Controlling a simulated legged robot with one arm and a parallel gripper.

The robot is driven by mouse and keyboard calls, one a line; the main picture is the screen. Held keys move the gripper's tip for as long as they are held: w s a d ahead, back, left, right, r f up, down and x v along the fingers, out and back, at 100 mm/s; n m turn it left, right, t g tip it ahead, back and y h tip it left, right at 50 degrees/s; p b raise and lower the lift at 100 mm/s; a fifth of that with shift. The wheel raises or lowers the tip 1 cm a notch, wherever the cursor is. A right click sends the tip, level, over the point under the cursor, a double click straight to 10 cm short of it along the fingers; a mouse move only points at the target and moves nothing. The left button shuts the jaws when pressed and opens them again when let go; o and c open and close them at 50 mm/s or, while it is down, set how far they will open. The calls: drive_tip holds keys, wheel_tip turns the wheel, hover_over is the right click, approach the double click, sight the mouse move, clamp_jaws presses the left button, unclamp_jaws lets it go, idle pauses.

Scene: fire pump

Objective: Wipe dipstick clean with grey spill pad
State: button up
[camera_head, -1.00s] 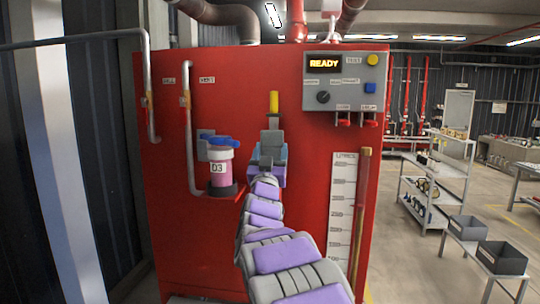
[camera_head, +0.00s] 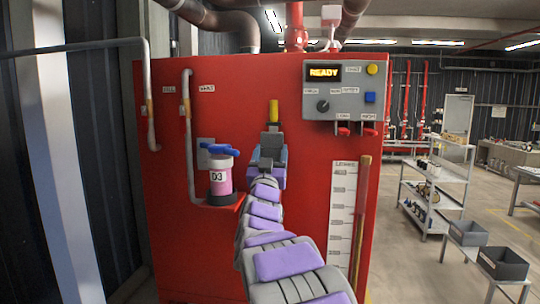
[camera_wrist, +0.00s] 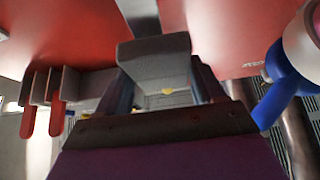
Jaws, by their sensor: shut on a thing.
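My gripper (camera_head: 270,158) is raised in front of the red cabinet, near its middle. In the wrist view its dark fingers close on a grey block (camera_wrist: 155,60), which looks like the grey spill pad. A yellow upright handle (camera_head: 274,110), probably the dipstick's, shows just above my gripper in the head view. A short grey piece joins its lower end. The rest of it is hidden behind my gripper, and I cannot tell whether the pad touches it. A small yellow spot shows beyond the block in the wrist view.
A pink bottle (camera_head: 220,180) marked D3, with a blue top, stands on a small ledge left of my gripper. A control panel (camera_head: 345,90) with red levers and a litre scale (camera_head: 342,215) are to the right. Grey pipes (camera_head: 190,140) run down the left.

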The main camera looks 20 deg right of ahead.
drive_tip(key=shift+s+a+r, duration=0.15)
drive_tip(key=shift+s+a, duration=0.15)
drive_tip(key=shift+s, duration=0.3)
drive_tip(key=shift+w, duration=0.1)
drive_tip(key=shift+s+a+f, duration=0.2)
drive_tip(key=shift+s+a, duration=0.35)
drive_tip(key=shift+s, duration=0.25)
drive_tip(key=shift+s+a+r+b, duration=0.1)
drive_tip(key=shift+s+a+b, duration=0.1)
drive_tip(key=shift+s+a, duration=0.55)
drive_tip(key=shift+s+a+b, duration=0.15)
drive_tip(key=shift+s+a, duration=0.3)
drive_tip(key=shift+s, duration=0.55)
drive_tip(key=shift+s+a, duration=0.45)
drive_tip(key=shift+s, duration=0.15)
drive_tip(key=shift+s+a, duration=0.4)
drive_tip(key=shift+s, duration=0.2)
